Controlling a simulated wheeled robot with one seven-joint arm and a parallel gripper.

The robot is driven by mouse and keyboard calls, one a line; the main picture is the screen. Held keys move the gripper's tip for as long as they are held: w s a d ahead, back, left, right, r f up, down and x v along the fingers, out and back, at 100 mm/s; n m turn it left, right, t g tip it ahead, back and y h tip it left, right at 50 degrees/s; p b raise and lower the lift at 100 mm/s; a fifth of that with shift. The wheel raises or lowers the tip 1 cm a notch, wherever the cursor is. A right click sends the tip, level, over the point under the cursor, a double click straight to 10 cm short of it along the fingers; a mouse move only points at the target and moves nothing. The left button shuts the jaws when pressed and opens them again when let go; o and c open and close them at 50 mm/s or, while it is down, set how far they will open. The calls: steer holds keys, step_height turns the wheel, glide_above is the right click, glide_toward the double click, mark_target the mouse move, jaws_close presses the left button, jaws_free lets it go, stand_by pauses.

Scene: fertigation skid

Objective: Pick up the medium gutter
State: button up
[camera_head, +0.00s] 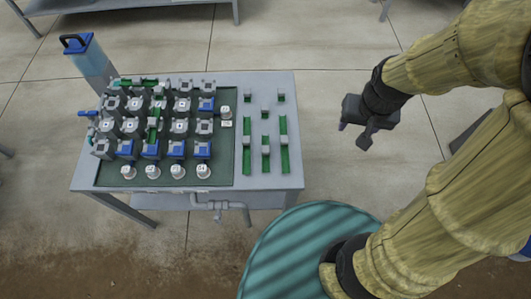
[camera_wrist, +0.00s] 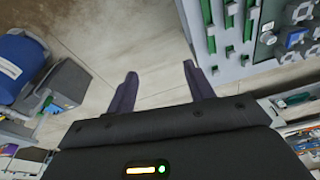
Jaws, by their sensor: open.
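Several green gutters with grey end blocks lie in three columns on the right part of a grey table (camera_head: 294,90). One is in the left column (camera_head: 247,158), one in the middle column (camera_head: 265,160) and one in the right column (camera_head: 284,126). They differ in length, but I cannot tell surely which is the medium one. Green pieces also show at the top right of the wrist view (camera_wrist: 248,27). My gripper (camera_head: 353,136) is open and empty, over the floor to the right of the table. Its two fingers are apart in the wrist view (camera_wrist: 160,70).
A dark green board (camera_head: 226,170) on the table's left holds several grey and blue valve blocks and white caps. A clear bottle with a blue lid (camera_head: 90,60) stands at the back left. A teal ribbed drum (camera_head: 300,250) stands in front. Pipes (camera_head: 218,206) hang under the table's front.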

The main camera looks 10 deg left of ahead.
steer(key=w+a+f+n+g+b, duration=0.1)
steer(key=w+a+f+b, duration=0.1)
steer(key=a+f, duration=0.25)
steer(key=w+a+f+b, duration=0.3)
steer(key=a, duration=0.3)
steer(key=n+g+b, duration=0.1)
steer(key=b, duration=0.2)
glide_above(266, 149)
step_height(266, 149, down, 5)
steer(key=shift+d+f, duration=0.2)
steer(key=shift+d, duration=0.05)
step_height(266, 149, down, 12)
steer(key=shift+r, duration=0.1)
steer(key=shift+f, duration=0.2)
steer(key=shift+f, duration=0.1)
steer(key=shift+a+f+p, duration=0.15)
steer(key=shift+f+p, duration=0.1)
steer(key=shift+f, duration=1)
steer(key=shift+a+f+p, duration=0.15)
steer(key=shift+f+p, duration=0.05)
steer(key=shift+f, duration=1.05)
